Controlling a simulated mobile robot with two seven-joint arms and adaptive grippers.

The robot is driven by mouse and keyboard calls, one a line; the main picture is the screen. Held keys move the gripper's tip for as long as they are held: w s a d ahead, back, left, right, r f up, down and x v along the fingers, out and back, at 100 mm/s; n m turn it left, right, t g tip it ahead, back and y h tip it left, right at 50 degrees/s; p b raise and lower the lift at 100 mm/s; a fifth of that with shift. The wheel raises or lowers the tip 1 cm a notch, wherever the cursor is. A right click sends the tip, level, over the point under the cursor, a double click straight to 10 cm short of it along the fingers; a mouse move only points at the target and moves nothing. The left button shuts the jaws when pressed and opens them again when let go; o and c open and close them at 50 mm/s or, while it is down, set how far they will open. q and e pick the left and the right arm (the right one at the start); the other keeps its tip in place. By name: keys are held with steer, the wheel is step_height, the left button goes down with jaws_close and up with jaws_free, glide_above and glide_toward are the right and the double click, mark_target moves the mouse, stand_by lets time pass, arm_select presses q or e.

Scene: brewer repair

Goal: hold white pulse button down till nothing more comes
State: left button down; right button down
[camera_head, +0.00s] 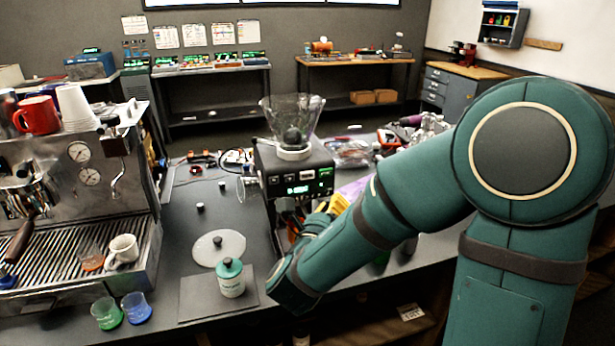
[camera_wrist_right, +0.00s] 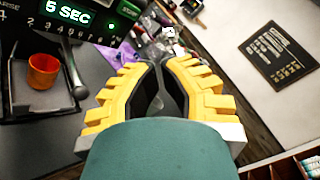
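The brewing grinder (camera_head: 290,170) with a clear hopper stands on the dark worktop in the head view. Its front panel carries a lit green display and a green-lit control. I cannot make out the white pulse button clearly. My right gripper (camera_wrist_right: 159,66) has yellow fingers brought together, with nothing held. It is in front of and to the right of the grinder, apart from the panel; it also shows in the head view (camera_head: 336,206). My left gripper is out of view.
An orange cup (camera_wrist_right: 43,71) stands below the panel. A green-lidded jar (camera_head: 230,280) stands on a dark mat near a white disc (camera_head: 218,247). An espresso machine (camera_head: 75,200) fills the left. Loose bags and tools lie right of the grinder.

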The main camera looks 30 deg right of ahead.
steer(key=shift+r, duration=0.45)
glide_toward(321, 168)
steer(key=shift+s+d+x, duration=0.1)
steer(key=shift+s+x, duration=0.05)
steer(key=shift+x, duration=0.7)
steer(key=shift+s+d+x, duration=0.15)
steer(key=shift+x, duration=0.65)
steer(key=shift+s+d+x, duration=0.1)
steer(key=shift+x, duration=0.75)
steer(key=shift+w+f, duration=0.1)
steer(key=shift+w+d, duration=0.1)
steer(key=shift+w, duration=0.2)
steer(key=shift+w+d+p, duration=0.1)
steer(key=shift+w+p, duration=0.2)
steer(key=shift+w, duration=0.05)
stand_by(4.0)
